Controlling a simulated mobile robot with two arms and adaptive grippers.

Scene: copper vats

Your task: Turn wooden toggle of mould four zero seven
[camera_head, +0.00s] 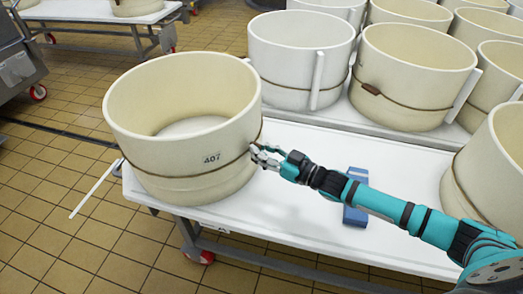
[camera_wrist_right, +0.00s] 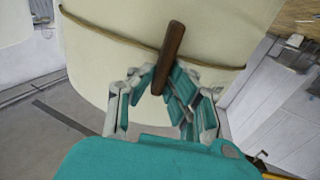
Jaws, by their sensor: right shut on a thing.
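The cream mould (camera_head: 150,145) with a "407" label (camera_head: 212,158) stands upright at the left end of the white table. A thin brown cord runs around its lower wall. My right gripper (camera_head: 262,157) is at the mould's right side, just right of the label. In the right wrist view the brown wooden toggle (camera_wrist_right: 173,47) stands tilted between the fingers of my right gripper (camera_wrist_right: 160,85), which is shut on it. The mould wall and cord (camera_wrist_right: 105,33) are behind it. In the head view the fingers hide the toggle. My left gripper is not in view.
Several other moulds stand behind, including a white one (camera_head: 285,55) and a corded one (camera_head: 415,65). Another mould (camera_head: 490,190) is at the right edge. A blue object (camera_head: 356,205) lies on the white tabletop (camera_head: 300,215). A white strip (camera_head: 95,190) sticks out left of mould 407.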

